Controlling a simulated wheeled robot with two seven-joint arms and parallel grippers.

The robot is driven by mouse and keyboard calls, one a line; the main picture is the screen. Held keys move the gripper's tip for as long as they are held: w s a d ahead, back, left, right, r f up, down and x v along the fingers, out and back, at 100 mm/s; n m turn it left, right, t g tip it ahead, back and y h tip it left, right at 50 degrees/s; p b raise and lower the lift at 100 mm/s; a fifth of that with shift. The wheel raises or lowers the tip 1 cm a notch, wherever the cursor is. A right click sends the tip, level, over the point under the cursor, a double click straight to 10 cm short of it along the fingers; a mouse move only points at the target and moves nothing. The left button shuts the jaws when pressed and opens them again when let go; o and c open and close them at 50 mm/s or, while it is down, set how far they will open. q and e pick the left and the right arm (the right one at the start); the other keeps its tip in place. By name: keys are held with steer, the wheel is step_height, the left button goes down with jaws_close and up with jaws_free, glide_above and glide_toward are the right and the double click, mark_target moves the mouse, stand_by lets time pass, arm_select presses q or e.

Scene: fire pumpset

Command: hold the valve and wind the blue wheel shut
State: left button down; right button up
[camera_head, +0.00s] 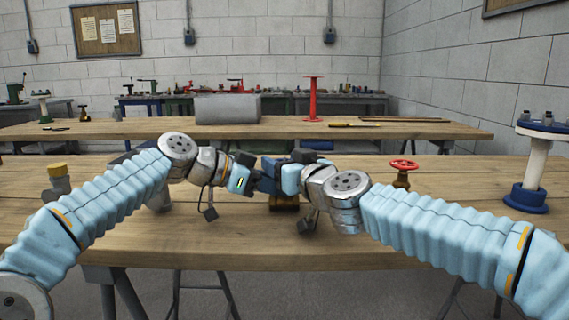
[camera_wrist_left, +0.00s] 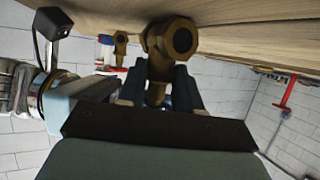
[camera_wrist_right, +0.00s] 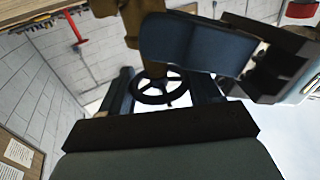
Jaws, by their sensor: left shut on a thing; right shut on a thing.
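The brass valve (camera_head: 285,204) is mostly hidden behind my grippers at the middle of the near bench. In the left wrist view its brass body (camera_wrist_left: 172,42) sits between the fingers of my left gripper (camera_wrist_left: 160,86), which is shut on it. In the right wrist view the handwheel (camera_wrist_right: 158,99) looks very dark, with spokes and an open rim. It lies between the fingers of my right gripper (camera_wrist_right: 162,90), which is shut on it. A dark blue finger of my left gripper crosses in front of the brass there. The wheel is hidden in the head view.
A brass valve with a red wheel (camera_head: 403,172) stands to the right on the near bench (camera_head: 220,245). A yellow-capped fitting (camera_head: 58,180) is at left, a white post with blue flanges (camera_head: 536,165) at far right. A grey block (camera_head: 228,109) lies on the bench behind.

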steer(key=shift+m+t+h, duration=0.4)
steer(key=shift+m+h, duration=0.2)
steer(key=shift+h, duration=0.5)
steer(key=o, duration=0.8)
steer(key=v, duration=1.2)
steer(key=shift+f, duration=0.15)
